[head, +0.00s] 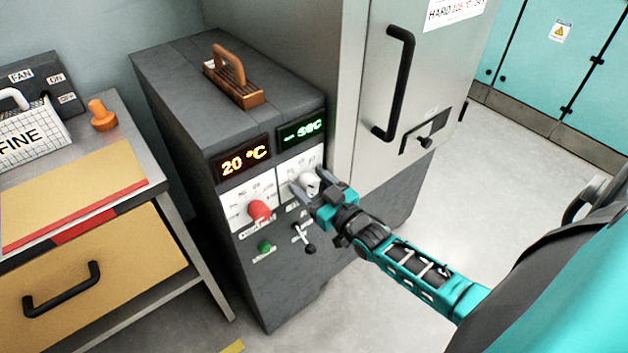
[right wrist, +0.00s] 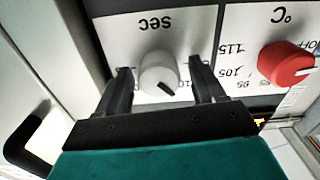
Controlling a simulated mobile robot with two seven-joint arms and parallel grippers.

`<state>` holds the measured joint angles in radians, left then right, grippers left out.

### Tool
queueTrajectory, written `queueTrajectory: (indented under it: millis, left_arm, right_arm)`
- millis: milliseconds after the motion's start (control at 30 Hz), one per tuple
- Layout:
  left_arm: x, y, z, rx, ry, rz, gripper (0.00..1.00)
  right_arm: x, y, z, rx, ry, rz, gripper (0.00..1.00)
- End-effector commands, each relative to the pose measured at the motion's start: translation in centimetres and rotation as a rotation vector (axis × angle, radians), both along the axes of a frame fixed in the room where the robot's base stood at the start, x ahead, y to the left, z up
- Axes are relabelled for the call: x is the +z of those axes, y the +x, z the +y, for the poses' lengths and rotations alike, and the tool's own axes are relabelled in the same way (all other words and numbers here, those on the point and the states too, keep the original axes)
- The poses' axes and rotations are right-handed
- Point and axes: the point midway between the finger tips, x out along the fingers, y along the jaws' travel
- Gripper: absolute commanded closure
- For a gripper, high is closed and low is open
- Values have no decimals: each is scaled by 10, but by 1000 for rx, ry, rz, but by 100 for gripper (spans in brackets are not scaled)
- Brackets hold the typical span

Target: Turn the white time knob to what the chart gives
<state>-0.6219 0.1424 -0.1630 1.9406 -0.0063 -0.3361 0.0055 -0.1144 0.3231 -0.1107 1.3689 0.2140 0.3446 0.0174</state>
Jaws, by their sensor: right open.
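The white time knob (head: 309,184) is on the front panel of a dark grey control cabinet (head: 222,170). In the right wrist view the knob (right wrist: 158,72) shows a dark pointer mark, beside an upside-down "sec" label. My right gripper (right wrist: 160,80) is open, one finger on each side of the knob, with gaps visible. In the head view my right gripper (head: 312,186) partly covers the dial. A green display (head: 302,130) above seems to read "-- SEC". A sign (head: 455,10) on the tall cabinet begins "HARD 105 °C"; the rest is unclear. My left gripper is out of view.
A red knob (head: 259,211) sits left of the white one, under an orange "20 °C" display (head: 244,160). Below are a green button (head: 265,247) and a black toggle (head: 307,246). The tall cabinet's black handle (head: 397,85) stands out at right. A bench with a drawer (head: 90,275) is left.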

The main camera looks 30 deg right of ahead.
Motion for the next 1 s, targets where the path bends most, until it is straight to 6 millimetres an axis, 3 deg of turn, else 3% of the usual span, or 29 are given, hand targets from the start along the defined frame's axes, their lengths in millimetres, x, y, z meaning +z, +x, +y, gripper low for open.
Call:
queueTrajectory:
  millis: [267, 700, 1000]
  left_arm:
    - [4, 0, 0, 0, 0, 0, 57]
    - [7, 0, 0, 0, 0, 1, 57]
    - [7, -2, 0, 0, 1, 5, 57]
  right_arm:
    - [-1, -28, -2, 0, 0, 4, 31]
    - [-1, -111, -9, 0, 0, 2, 31]
    - [0, -129, -10, 0, 0, -1, 31]
